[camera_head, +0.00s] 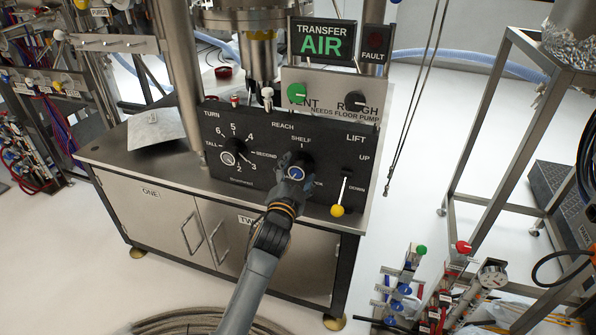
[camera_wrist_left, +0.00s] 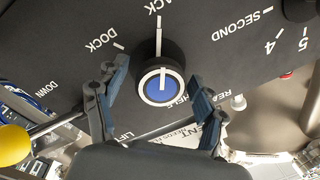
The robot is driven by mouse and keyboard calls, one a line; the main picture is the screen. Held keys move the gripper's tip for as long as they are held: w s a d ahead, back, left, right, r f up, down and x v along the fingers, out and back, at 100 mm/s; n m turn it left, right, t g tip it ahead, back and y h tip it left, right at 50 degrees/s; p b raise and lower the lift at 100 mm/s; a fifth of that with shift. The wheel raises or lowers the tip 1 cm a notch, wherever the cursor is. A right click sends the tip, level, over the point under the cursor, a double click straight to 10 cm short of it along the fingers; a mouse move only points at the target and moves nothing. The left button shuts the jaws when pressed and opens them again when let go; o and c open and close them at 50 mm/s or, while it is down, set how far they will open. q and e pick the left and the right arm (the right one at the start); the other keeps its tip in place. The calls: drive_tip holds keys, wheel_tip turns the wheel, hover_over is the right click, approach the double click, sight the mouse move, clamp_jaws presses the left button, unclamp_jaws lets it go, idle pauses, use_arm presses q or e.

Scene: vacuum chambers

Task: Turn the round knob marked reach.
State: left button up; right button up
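The round reach knob (camera_head: 296,173) is black with a blue centre, on the black sloping panel under the word REACH. In the left wrist view the knob (camera_wrist_left: 161,84) faces me. A white line on it lies in line with the mark under a label ending in "ACK". My left gripper (camera_head: 294,169) is at the knob and partly covers it. In the left wrist view the gripper (camera_wrist_left: 157,80) is open, with one finger to each side of the knob and visible gaps. Whether a fingertip touches is not clear. My right gripper is not in view.
Left of the reach knob is the TURN knob (camera_head: 231,153) with numbered marks. Right of it is the LIFT lever with a yellow ball (camera_head: 337,210), which also shows close to my gripper in the wrist view (camera_wrist_left: 12,145). A green knob (camera_head: 297,93) is above.

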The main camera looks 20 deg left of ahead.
use_arm(q)
drive_tip(key=shift+s, duration=0.1)
drive_tip(key=s, duration=1.1)
drive_tip(key=shift+s+d+f, duration=0.3)
drive_tip(key=shift+s, duration=0.1)
